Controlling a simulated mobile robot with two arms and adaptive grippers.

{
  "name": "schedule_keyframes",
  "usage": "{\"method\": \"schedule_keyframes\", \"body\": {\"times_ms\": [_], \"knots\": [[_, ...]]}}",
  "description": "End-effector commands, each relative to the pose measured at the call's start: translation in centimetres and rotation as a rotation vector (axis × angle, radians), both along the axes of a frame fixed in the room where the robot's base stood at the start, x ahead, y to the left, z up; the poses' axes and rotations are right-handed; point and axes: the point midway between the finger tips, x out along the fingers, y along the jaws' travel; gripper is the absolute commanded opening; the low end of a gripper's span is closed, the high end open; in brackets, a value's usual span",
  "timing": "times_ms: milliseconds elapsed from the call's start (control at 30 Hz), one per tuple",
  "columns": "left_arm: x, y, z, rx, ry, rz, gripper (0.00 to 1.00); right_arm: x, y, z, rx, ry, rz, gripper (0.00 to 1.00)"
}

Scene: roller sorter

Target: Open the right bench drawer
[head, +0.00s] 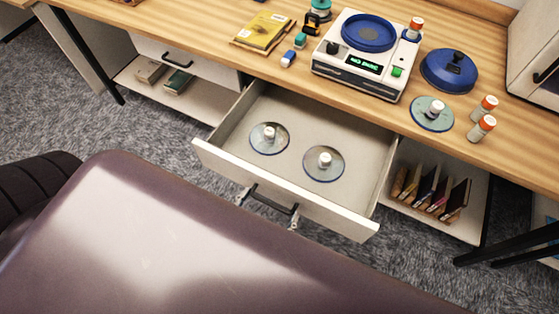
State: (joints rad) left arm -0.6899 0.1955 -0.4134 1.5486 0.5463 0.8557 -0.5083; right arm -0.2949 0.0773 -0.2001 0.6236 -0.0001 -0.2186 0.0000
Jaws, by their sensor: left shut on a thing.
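The right bench drawer (228,159) is pulled well out from under the bench, and its inside shows from above. Its dark bar handle (272,201) is on the front panel. The pale fingertips of my left gripper (268,209) show at the two ends of this handle, shut on it. The rest of this gripper is hidden behind my own body in the foreground. My right gripper is not in view.
Two clear discs with white knobs (269,134) (324,160) lie in the drawer. A shut drawer (188,62) is at left. The wooden benchtop (212,42) holds a white device (361,53), a blue lid (449,72) and small bottles. Slim upright items stand on the lower right shelf (466,228).

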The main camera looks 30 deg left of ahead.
Motion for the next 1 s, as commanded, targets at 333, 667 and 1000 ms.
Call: {"method": "schedule_keyframes", "body": {"times_ms": [333,667,1000], "knots": [[-2.1,-0.2,-0.1,-0.002,0.003,-0.005,0.5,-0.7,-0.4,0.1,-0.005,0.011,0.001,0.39],[-2.1,-0.2,-0.1,-0.002,0.004,-0.005,0.96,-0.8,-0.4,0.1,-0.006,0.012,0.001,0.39],[-2.1,0.0,-0.1,-0.001,0.002,-0.002,1.0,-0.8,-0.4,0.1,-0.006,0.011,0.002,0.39]]}}
